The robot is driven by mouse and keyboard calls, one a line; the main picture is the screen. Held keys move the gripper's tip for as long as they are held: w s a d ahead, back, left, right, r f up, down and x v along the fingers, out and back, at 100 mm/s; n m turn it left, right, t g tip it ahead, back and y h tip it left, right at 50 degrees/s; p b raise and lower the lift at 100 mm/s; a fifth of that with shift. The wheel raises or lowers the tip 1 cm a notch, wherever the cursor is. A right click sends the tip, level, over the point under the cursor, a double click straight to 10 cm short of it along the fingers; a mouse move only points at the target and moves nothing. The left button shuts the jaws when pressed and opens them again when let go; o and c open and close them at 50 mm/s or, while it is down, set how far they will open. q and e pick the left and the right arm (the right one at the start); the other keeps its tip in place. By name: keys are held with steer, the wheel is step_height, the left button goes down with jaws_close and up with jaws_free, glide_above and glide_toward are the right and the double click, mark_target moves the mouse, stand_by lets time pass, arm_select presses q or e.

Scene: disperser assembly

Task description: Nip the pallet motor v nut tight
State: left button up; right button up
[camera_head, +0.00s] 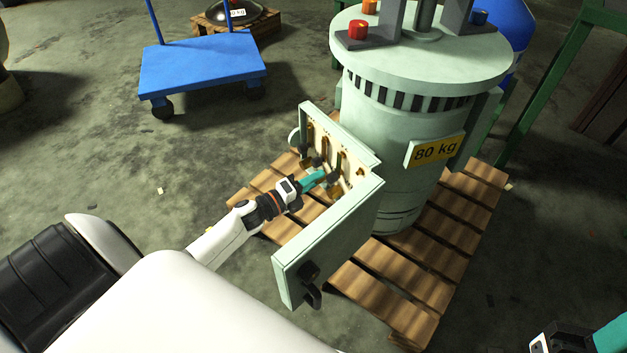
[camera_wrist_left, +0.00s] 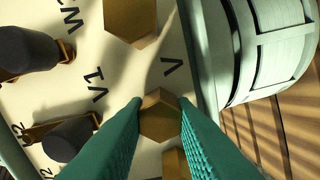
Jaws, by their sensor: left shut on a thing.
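The pallet motor (camera_head: 385,140) is a pale green cylinder with an "80 kg" plate. Its terminal box (camera_head: 372,158) is open and shows brass studs and links. My left gripper (camera_head: 326,177) reaches into the box from the left. In the left wrist view, the brass hexagonal V nut (camera_wrist_left: 160,118) sits between the teal fingertips beside the printed letter V. My left gripper (camera_wrist_left: 160,105) is shut on this nut. The fingers hide its sides. My right gripper (camera_head: 585,340) shows only in part at the bottom right corner, and its fingertips are out of frame.
The box's open door (camera_head: 330,240) stands out toward me, close to my left wrist. The motor stands on a wooden pallet (camera_head: 400,290). Black-capped terminals (camera_wrist_left: 70,138) and a larger brass hexagon (camera_wrist_left: 130,18) lie near the nut. A blue cart (camera_head: 200,65) stands behind.

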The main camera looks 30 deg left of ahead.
stand_by(0.3)
arm_select(q)
steer(key=shift+f, duration=0.1)
steer(key=o, duration=1)
steer(key=shift+p+v, duration=1.65)
steer(key=shift+v, duration=4.4)
